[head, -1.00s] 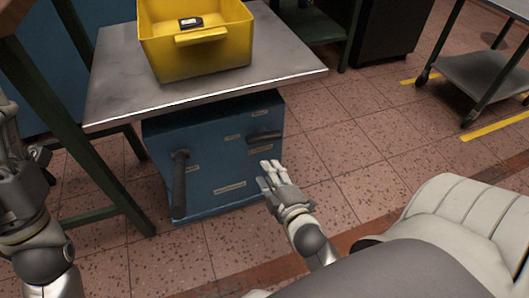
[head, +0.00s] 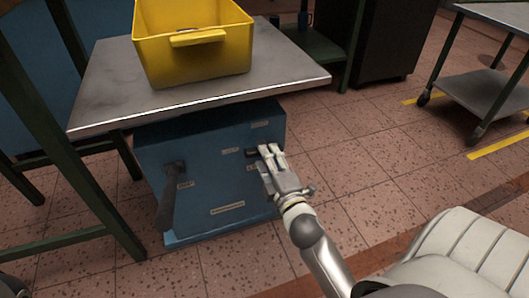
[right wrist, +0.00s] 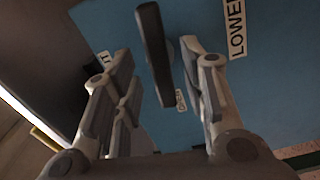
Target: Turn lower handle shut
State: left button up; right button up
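A blue box (head: 217,222) under the metal-topped table carries two dark lever handles. The handle on its right side (head: 250,153) lies about level in the head view, mostly hidden behind my right gripper (head: 269,153). In the right wrist view this dark handle (right wrist: 153,50) stands between the fingers of my right gripper (right wrist: 165,85), which is open, with gaps on both sides. A label reading "LOWER" (right wrist: 236,28) is beside it. The other handle (head: 170,197), at the left of the box, hangs down, slightly tilted. My left gripper is out of view.
A yellow bin (head: 198,60) stands on the metal table top (head: 105,95), whose front edge overhangs the box. A dark green frame leg (head: 85,185) rises at the left. Tiled floor is open to the right, with a wheeled cart (head: 490,85) beyond.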

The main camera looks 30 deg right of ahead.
jog(key=shift+x, duration=1.65)
jog(key=shift+c, duration=0.3)
grip_shut()
